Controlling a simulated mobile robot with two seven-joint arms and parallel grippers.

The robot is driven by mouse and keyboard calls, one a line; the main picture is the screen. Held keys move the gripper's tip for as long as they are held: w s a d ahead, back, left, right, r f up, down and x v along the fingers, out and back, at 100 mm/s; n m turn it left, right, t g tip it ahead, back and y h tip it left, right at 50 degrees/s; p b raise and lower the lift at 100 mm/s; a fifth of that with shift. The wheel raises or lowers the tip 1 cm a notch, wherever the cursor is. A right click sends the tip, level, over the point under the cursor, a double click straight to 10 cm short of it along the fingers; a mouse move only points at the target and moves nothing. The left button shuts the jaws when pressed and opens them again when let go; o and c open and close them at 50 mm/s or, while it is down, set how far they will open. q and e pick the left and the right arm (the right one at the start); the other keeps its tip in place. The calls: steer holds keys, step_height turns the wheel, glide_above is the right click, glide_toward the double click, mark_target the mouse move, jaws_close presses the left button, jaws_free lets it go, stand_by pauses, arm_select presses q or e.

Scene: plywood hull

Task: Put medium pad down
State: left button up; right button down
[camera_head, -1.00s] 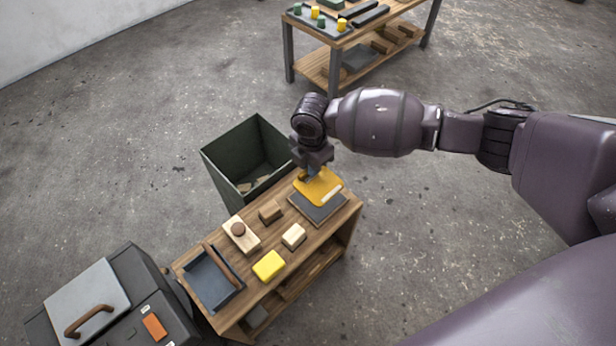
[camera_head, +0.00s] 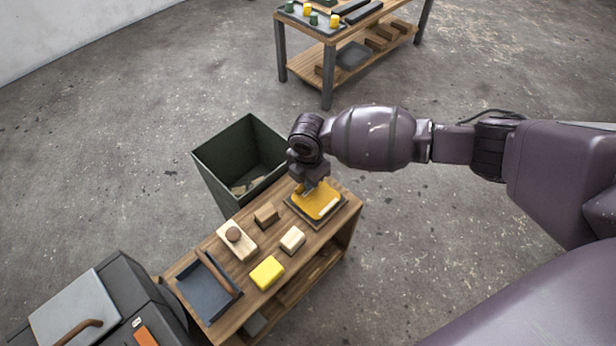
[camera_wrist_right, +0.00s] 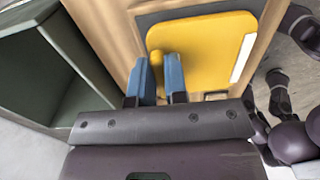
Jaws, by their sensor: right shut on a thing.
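The yellow-orange pad (camera_head: 314,205), a flat sheet with a pale strip along one edge, is over a dark grey slab (camera_head: 341,208) at the far right end of the wooden bench. My right gripper (camera_head: 308,186) is above its far-left part. In the right wrist view, the blue fingers of my right gripper (camera_wrist_right: 157,70) are shut on a small yellow knob of the pad (camera_wrist_right: 205,48). The grey slab (camera_wrist_right: 150,20) shows as a border around the pad. I cannot tell whether the pad rests fully on it. My left gripper is not in view.
On the bench (camera_head: 245,310) are a brown block (camera_head: 266,216), a pale block (camera_head: 292,239), a yellow block (camera_head: 266,273), a knobbed wooden block (camera_head: 237,246) and a dark tray (camera_head: 203,296). A green bin (camera_head: 218,186) stands behind. Another table (camera_head: 300,75) is farther back.

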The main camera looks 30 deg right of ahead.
steer(key=c, duration=1.1)
jaws_free()
steer(key=shift+f, duration=0.1)
arm_select(q)
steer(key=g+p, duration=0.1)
steer(key=p, duration=0.3)
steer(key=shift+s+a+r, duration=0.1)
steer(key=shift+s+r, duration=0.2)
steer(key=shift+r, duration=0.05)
arm_select(e)
step_height(320, 180, up, 12)
steer(key=shift+r, duration=0.2)
